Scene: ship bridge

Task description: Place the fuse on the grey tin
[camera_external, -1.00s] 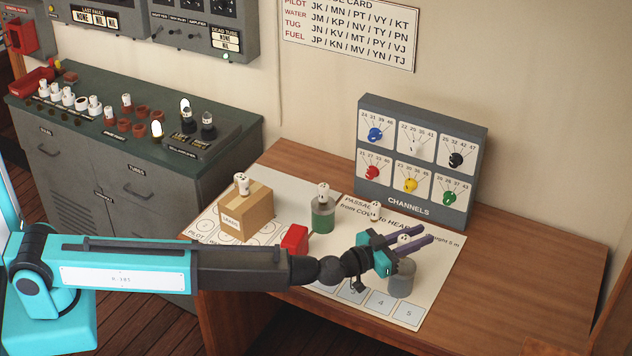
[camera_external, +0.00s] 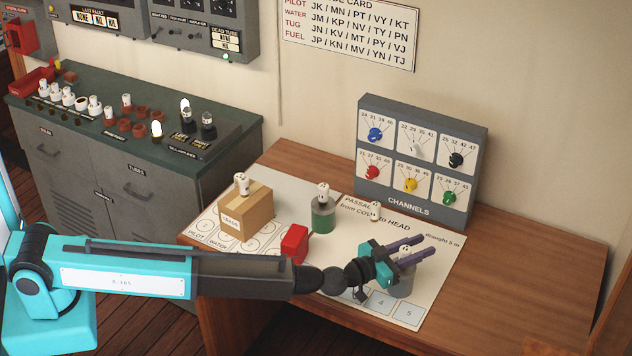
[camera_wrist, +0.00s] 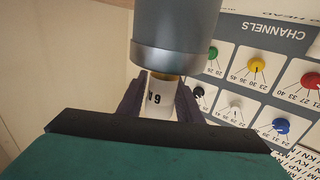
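The grey tin (camera_external: 401,284) stands on the chart sheet near the desk's front edge. It also fills the top of the wrist view (camera_wrist: 177,28), which is upside down. The fuse (camera_wrist: 160,100) is a small white cylinder marked "6 A", between the two fingers of my gripper (camera_wrist: 162,98). The fingers lie close along both its sides. Its brassy end is at the tin's rim; I cannot tell whether it touches the tin's top. In the external view my gripper (camera_external: 408,248) is at the tin's top, and the fuse is mostly hidden by the fingers.
A red block (camera_external: 294,243) is close to my arm. The CHANNELS panel (camera_external: 418,160) stands at the back. The desk's right side is clear.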

